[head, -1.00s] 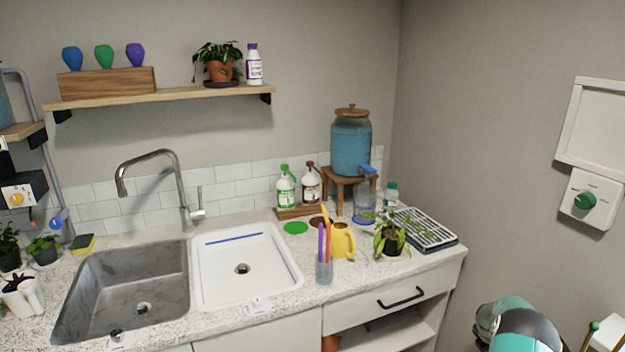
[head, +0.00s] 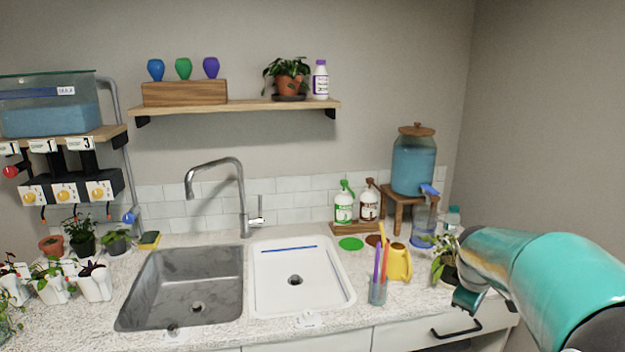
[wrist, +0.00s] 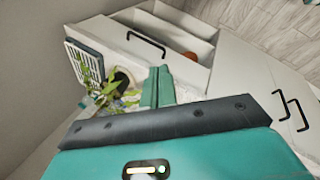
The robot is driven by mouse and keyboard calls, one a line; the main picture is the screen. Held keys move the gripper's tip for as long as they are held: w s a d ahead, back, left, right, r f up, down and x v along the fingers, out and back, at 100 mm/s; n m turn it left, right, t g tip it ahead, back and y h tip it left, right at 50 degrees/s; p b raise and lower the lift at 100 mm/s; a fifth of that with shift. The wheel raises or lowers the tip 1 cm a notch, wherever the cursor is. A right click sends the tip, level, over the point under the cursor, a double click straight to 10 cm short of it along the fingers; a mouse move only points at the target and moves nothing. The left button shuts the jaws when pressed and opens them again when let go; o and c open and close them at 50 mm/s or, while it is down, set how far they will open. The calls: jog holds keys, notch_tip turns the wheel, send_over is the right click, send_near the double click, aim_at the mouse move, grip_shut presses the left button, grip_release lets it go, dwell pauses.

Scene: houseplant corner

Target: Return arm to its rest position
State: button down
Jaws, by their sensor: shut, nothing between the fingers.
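My arm (head: 540,275) reaches in from the lower right of the head view, teal and large, in front of the counter's right end. My gripper (wrist: 158,72) shows in the wrist view as two teal fingers side by side, pressed together with nothing between them. It points over the counter's front edge and the drawer front. A potted plant (head: 443,266) stands beside the arm in the head view, partly hidden by it. In the wrist view the plant (wrist: 100,88) is left of the fingers. I cannot tell the exact gap between them.
The yellow watering can (head: 398,264) and the cup of pens (head: 377,291) stand left of the arm. The water dispenser (head: 414,165) is behind it. The drawer handle (wrist: 146,40) and dish rack (wrist: 86,60) show in the wrist view. The right wall is bare.

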jog(key=s+a+r+m+t+y, duration=0.2)
jog(key=s+a+m, duration=0.6)
jog(key=s+a, duration=1.3)
notch_tip(320, 180, up, 2)
jog(key=shift+s+a+r+y, duration=0.25)
jog(key=shift+s+y, duration=0.45)
jog(key=shift+s, duration=0.5)
jog(key=shift+d, duration=0.25)
